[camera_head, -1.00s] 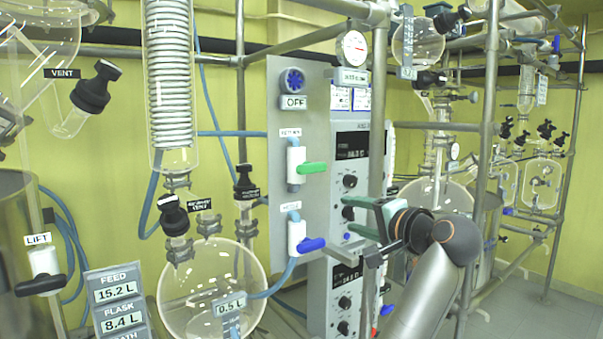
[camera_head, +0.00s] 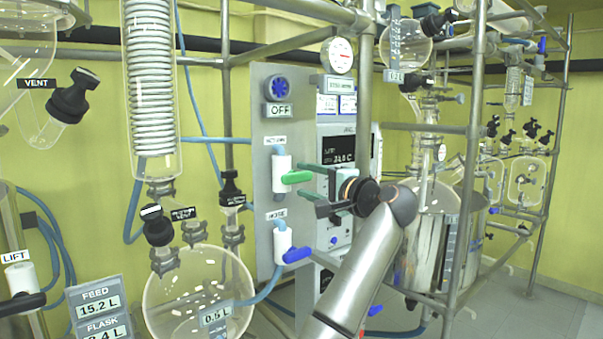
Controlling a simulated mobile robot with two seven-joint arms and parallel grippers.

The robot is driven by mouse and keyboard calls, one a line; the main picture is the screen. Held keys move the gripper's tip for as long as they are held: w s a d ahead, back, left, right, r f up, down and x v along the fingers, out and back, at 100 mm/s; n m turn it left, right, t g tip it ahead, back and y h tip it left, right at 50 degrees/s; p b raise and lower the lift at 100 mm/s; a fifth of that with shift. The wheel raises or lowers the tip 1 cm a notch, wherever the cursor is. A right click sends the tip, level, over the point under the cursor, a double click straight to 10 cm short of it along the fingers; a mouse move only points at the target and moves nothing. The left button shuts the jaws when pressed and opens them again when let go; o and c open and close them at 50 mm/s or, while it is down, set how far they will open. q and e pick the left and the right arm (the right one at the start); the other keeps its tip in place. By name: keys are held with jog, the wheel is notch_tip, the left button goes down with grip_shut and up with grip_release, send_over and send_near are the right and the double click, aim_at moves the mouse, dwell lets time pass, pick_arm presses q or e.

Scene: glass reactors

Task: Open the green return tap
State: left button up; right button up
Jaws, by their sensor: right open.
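The green return tap handle (camera_head: 297,177) sticks out to the right, about level, from a white valve body (camera_head: 281,172) on the grey panel. A small label is above it. My right gripper (camera_head: 303,181) is open, its two fingers pointing left, one a little above and one a little below the green handle. The handle's tip appears to lie between the fingertips in the picture; I cannot tell whether they touch it. My left gripper is not in view.
A blue-handled tap (camera_head: 297,254) is below on the same panel (camera_head: 263,225). A metal upright (camera_head: 364,110) stands just right of the panel. A round glass flask (camera_head: 190,305) hangs at lower left.

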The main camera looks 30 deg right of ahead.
jog(key=shift+w, duration=1)
grip_shut()
